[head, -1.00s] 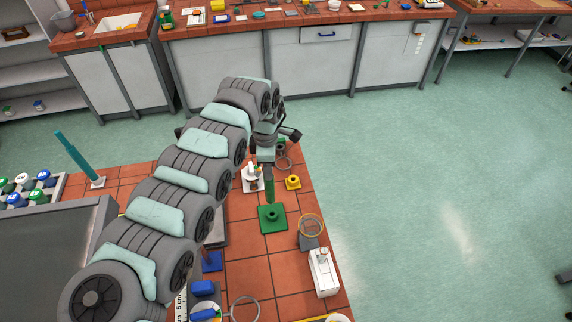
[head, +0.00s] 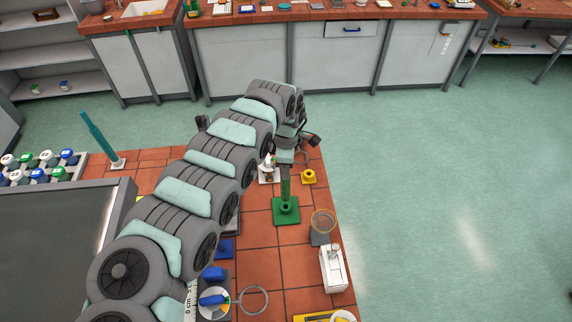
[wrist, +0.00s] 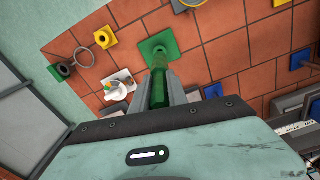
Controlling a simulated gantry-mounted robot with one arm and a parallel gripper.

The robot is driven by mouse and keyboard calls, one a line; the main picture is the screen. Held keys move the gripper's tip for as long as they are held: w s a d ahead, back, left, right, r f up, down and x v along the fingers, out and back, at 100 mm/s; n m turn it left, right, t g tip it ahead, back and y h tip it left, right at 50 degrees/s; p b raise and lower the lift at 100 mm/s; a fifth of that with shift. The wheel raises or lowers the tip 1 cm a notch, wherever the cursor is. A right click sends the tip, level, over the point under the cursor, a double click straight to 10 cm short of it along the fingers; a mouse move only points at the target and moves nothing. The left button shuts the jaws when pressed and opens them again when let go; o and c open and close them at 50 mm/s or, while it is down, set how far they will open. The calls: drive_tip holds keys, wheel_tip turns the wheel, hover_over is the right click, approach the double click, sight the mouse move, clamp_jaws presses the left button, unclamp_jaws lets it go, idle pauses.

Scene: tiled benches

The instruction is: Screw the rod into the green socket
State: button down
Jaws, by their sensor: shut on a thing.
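The green rod (head: 285,188) stands upright in my gripper (head: 285,172), which is shut on its upper part. The green socket (head: 276,217) is a square base with a round raised collar, on the tiled bench below. The rod's lower end lines up with the collar in the head view; I cannot tell whether it is inside it. In the wrist view, my gripper's two fingers (wrist: 160,84) flank the rod (wrist: 157,92). The green socket (wrist: 150,46) lies just beyond the rod's tip there, its collar partly hidden.
A yellow socket (head: 308,177) stands right of and behind the green one, and a blue socket (head: 225,249) in front at left. A ring stand (head: 319,240) and a white device (head: 333,272) stand near the bench's right edge. Bare tiles lie in front of the green socket.

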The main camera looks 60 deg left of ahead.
wheel_tip(320, 180, down, 2)
drive_tip(key=shift+r, duration=0.15)
idle(0.5)
drive_tip(key=shift+p, duration=0.8)
drive_tip(key=shift+f+b, duration=0.8)
drive_tip(key=shift+f, duration=1.2)
idle(1.9)
drive_tip(key=c, duration=1.9)
unclamp_jaws()
clamp_jaws()
